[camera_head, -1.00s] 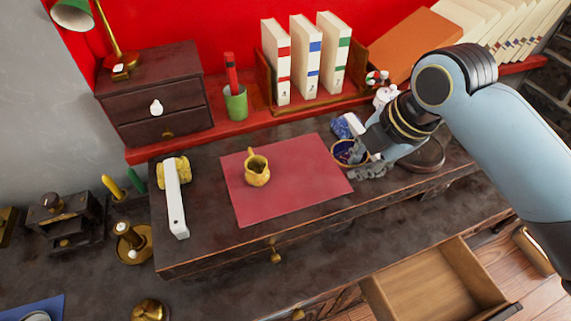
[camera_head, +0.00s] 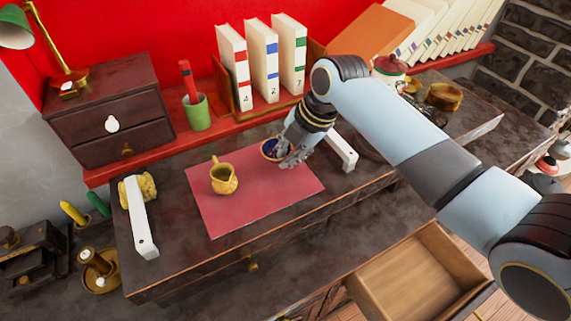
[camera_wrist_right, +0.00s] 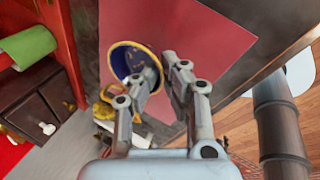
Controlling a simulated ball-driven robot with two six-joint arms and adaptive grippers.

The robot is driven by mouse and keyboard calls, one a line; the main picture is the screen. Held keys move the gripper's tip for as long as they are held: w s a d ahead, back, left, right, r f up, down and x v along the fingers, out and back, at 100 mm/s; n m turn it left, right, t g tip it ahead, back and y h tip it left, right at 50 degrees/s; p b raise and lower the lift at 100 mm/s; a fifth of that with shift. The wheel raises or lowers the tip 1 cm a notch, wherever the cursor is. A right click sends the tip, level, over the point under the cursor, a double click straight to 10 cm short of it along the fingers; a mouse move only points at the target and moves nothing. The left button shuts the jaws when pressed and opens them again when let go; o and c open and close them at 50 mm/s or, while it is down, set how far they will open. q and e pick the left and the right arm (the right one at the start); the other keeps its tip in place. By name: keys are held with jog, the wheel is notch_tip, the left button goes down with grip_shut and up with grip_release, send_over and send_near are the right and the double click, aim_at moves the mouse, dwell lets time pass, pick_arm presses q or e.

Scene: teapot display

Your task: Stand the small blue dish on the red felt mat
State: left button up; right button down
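The small blue dish (camera_head: 268,149), dark blue inside with a gold rim, is over the far right part of the red felt mat (camera_head: 230,215). It also shows in the right wrist view (camera_wrist_right: 122,62). My right gripper (camera_head: 287,158) is shut on the dish's rim, with a finger on each side in the wrist view (camera_wrist_right: 160,72). I cannot tell whether the dish touches the mat or hangs just above it. A yellow pitcher (camera_head: 224,181) stands on the mat, left of the dish. My left gripper is not in view.
A white bar-shaped object (camera_head: 341,150) lies right of the mat, another (camera_head: 140,220) left of it. Books (camera_head: 262,60) and a green cup (camera_head: 197,113) stand behind. An open drawer (camera_head: 415,275) juts out in front. The mat's near half is clear.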

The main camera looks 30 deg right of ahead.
aim_at(281, 174)
notch_tip(281, 174, down, 4)
jog(key=shift+w+a+f, duration=0.1)
jog(key=shift+w, duration=0.05)
dwell(0.3)
jog(key=c, duration=1.8)
grip_release()
jog(key=shift+f, duration=0.1)
jog(key=shift+o, duration=0.2)
jog(key=v, duration=1.2)
jog(key=shift+p, duration=0.3)
